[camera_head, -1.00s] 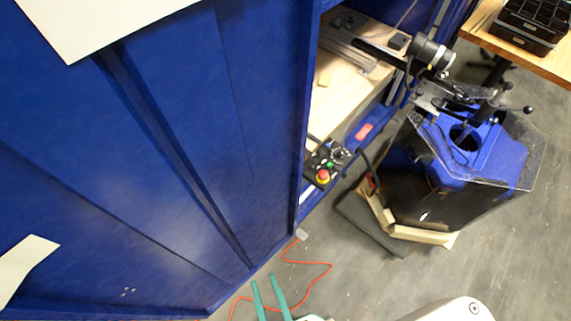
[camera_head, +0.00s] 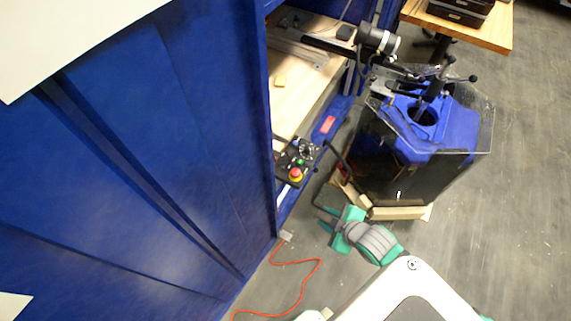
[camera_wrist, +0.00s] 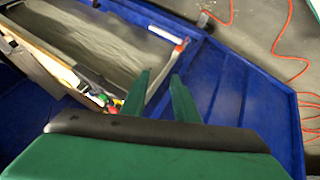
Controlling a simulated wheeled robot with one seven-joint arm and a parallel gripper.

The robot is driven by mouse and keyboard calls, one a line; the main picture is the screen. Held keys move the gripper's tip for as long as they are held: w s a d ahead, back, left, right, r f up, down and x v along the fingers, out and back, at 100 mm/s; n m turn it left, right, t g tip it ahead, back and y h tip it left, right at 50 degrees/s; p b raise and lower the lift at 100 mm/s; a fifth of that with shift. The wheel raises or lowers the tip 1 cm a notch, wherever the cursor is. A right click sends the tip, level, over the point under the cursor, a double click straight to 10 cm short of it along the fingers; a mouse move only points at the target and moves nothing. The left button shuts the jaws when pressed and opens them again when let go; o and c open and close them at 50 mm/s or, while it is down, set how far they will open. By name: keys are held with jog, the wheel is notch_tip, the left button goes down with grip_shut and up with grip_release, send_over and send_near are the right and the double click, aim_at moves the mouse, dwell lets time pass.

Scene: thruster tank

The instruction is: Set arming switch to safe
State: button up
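A small dark control box (camera_head: 289,163) sits at the blue cabinet's opening. It carries a red mushroom button (camera_head: 296,174) with a yellow ring, a green button (camera_head: 300,162) and some small silver and black parts (camera_head: 306,150). Which part is the arming switch, and its setting, I cannot tell. My gripper (camera_head: 321,217) is in front of the box, to its lower right in the head view, apart from it. In the wrist view the two green fingers (camera_wrist: 158,80) are spread with nothing between them. Coloured controls (camera_wrist: 115,103) show just left of the fingers, partly hidden.
The blue cabinet wall (camera_head: 150,160) fills the left. A black and blue machine (camera_head: 440,140) with a clear guard stands at the right. An orange cord (camera_head: 304,285) lies on the floor. A wooden table (camera_head: 480,30) is at the upper right.

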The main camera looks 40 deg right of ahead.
jog(key=w+d+r+n+g, duration=0.2)
jog(key=w+d+r, duration=0.3)
jog(key=w, duration=0.4)
jog(key=n+g+y, duration=0.1)
jog(key=n+y, duration=0.2)
jog(key=y, duration=0.1)
send_near(284, 167)
jog(key=x, duration=0.8)
jog(key=shift+w+f, duration=0.2)
jog(key=shift+f, duration=0.1)
grip_shut()
